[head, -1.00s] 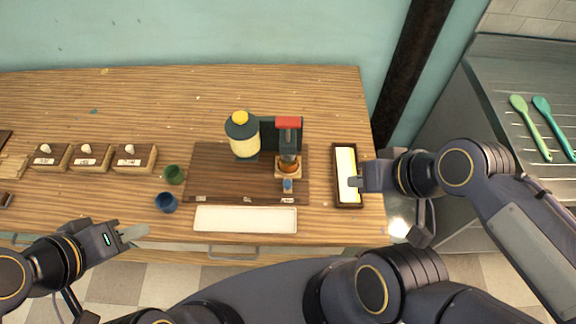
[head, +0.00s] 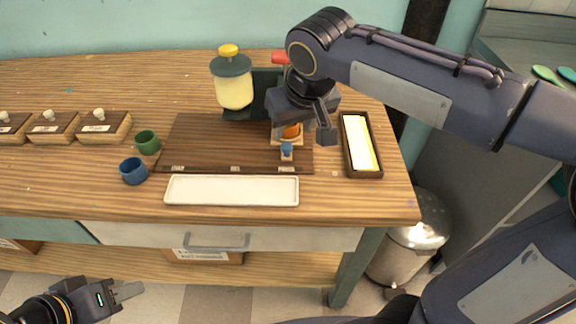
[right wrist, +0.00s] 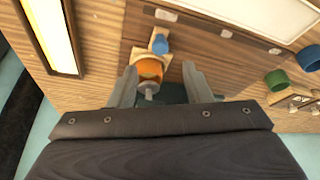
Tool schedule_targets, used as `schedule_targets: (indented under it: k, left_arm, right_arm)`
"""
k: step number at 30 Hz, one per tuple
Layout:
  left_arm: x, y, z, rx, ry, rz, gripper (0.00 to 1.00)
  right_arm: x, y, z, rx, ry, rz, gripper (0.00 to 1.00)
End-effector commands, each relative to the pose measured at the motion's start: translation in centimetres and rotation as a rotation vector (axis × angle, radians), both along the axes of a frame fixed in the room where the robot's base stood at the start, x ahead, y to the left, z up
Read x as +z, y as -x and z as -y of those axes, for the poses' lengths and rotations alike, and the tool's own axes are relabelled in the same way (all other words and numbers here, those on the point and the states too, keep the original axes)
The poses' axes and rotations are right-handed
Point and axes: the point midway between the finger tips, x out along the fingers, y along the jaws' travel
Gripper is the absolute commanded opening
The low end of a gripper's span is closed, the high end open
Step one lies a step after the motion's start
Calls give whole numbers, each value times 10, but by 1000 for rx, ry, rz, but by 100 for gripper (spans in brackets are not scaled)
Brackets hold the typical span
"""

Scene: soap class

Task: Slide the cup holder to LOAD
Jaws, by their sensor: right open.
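The cup holder (head: 289,142) is a small light wooden carriage with a blue knob (head: 287,149). It stands at the right end of the dark board (head: 205,140), by the rightmost label; it also shows in the right wrist view (right wrist: 159,38). An orange piece (right wrist: 149,70) sits at the holder, under the press. My right gripper (right wrist: 160,87) is open, with its fingers on either side of the orange piece and the knob beyond. In the head view my right gripper hides much of the press. My left gripper (head: 126,291) hangs low in front of the table, its finger gap unclear.
A yellow-filled dispenser (head: 233,85) stands behind the board. A white tray (head: 232,190) lies in front, a dark-rimmed tray (head: 347,160) at right. Green (head: 147,142) and blue (head: 134,171) cups and several wooden boxes are at left. The board's left part is clear.

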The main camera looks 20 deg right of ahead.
Motion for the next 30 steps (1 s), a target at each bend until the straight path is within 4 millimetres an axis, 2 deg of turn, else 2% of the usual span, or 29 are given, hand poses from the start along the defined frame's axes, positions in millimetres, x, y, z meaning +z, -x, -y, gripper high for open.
schedule_targets:
  k: [15, 27, 30]
  left_arm:
    - [-16, 0, 0, 0, 0, 0, 36]
    - [-17, 0, 0, 0, 0, 0, 36]
    - [-17, 0, 0, 0, 0, 0, 36]
  right_arm:
    - [-64, -26, -4, 0, 2, -2, 45]
    - [-71, -30, -4, 1, 1, 0, 45]
    - [-71, -30, -4, 1, 1, 0, 31]
